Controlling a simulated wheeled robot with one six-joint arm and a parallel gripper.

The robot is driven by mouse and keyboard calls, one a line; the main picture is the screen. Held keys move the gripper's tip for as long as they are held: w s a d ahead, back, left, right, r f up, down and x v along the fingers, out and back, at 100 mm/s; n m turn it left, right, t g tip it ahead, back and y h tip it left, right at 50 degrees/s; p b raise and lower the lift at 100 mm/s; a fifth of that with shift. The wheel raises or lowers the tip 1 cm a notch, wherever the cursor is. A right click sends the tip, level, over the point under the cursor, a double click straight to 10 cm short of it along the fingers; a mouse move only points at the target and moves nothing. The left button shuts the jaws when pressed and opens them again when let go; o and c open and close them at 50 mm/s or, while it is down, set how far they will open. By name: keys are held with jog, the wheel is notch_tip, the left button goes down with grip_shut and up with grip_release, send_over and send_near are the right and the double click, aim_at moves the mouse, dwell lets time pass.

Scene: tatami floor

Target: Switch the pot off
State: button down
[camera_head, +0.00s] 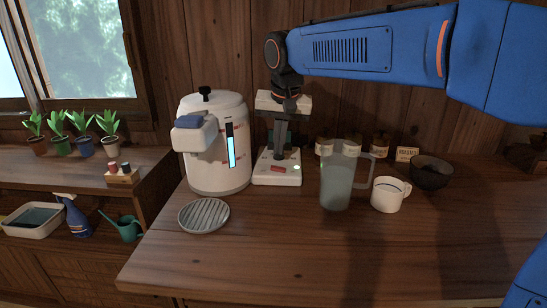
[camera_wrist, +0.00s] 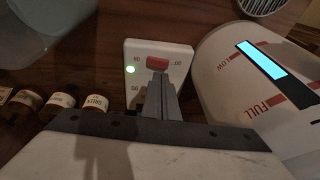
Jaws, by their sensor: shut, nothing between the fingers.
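The white pot (camera_head: 212,150) stands upright on the wooden counter, with a blue lever on its spout and a lit cyan level window (camera_wrist: 262,60) marked LOW and FULL. Right beside it is a white switch box (camera_head: 268,178) with a red rocker switch (camera_head: 278,169). My gripper (camera_head: 277,150) points down over the box, shut and empty. In the wrist view its fingertips (camera_wrist: 158,77) are at the near edge of the red rocker (camera_wrist: 157,62); I cannot tell whether they touch.
A jug of liquid (camera_head: 336,185) and a white mug (camera_head: 388,195) stand right of the box, with a dark bowl (camera_head: 431,174) beyond. Small jars (camera_wrist: 61,101) stand behind. A round slatted drip tray (camera_head: 204,215) lies before the pot. The counter's front is clear.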

jog(key=v, duration=0.9)
jog(key=shift+d, duration=0.1)
